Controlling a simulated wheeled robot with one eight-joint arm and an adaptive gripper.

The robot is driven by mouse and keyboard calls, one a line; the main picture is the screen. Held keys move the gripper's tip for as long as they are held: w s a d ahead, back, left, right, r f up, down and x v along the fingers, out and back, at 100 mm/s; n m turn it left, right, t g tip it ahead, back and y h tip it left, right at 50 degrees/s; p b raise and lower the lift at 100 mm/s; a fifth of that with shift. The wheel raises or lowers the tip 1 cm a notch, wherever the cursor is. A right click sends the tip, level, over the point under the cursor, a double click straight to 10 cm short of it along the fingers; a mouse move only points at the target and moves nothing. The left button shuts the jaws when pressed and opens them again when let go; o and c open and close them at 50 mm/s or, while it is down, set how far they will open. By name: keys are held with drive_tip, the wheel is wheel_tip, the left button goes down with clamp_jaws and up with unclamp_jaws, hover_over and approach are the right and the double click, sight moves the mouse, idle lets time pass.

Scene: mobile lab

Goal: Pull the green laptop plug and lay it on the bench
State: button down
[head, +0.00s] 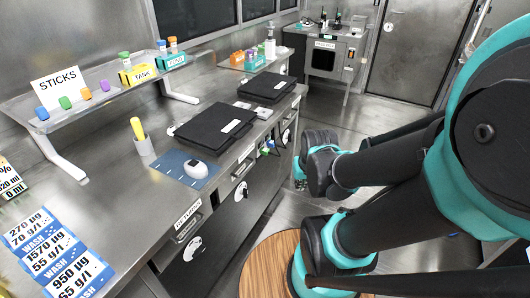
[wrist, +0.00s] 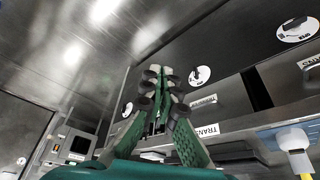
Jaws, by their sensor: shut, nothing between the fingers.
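A small green plug (head: 265,151) appears in the row of sockets on the bench's front face in the head view, below a closed black laptop (head: 207,124). It is too small there to make out its shape. My gripper (wrist: 160,76) shows in the wrist view with its green fingers together at the tips and nothing between them. In the head view my arm hangs in front of the bench, with its end low beside the bench front, apart from the plugs. I cannot pick out the green plug there.
The steel bench top (head: 120,190) has bare room at left. A shelf (head: 75,113) stands behind. Drawers line the front.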

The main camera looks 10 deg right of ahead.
drive_tip(key=c, duration=1.9)
unclamp_jaws()
drive_tip(key=shift+w+r, duration=0.1)
drive_tip(key=shift+w, duration=0.15)
drive_tip(key=o, duration=0.7)
drive_tip(key=w+r+n, duration=0.1)
drive_tip(key=w, duration=0.5)
drive_tip(key=shift+w+a+r+n+y, duration=0.2)
drive_tip(key=shift+a+r+n+y, duration=0.1)
drive_tip(key=shift+n+y, duration=0.1)
drive_tip(key=shift+o, duration=0.9)
drive_tip(key=w+n+y, duration=0.1)
drive_tip(key=w+n, duration=0.1)
drive_tip(key=w, duration=0.6)
drive_tip(key=shift+w+a+r+n, duration=0.15)
drive_tip(key=shift+w+n, duration=0.15)
drive_tip(key=shift+w, duration=0.1)
drive_tip(key=n+t+y, duration=0.1)
drive_tip(key=n+y, duration=0.1)
drive_tip(key=n, duration=0.4)
hover_over(268, 151)
drive_tip(key=s+d, duration=0.6)
drive_tip(key=s, duration=0.1)
wheel_tip(268, 151, down, 7)
drive_tip(key=x, duration=1.7)
drive_tip(key=shift+s+a, duration=0.25)
drive_tip(key=shift+a, duration=0.05)
drive_tip(key=shift+c, duration=0.4)
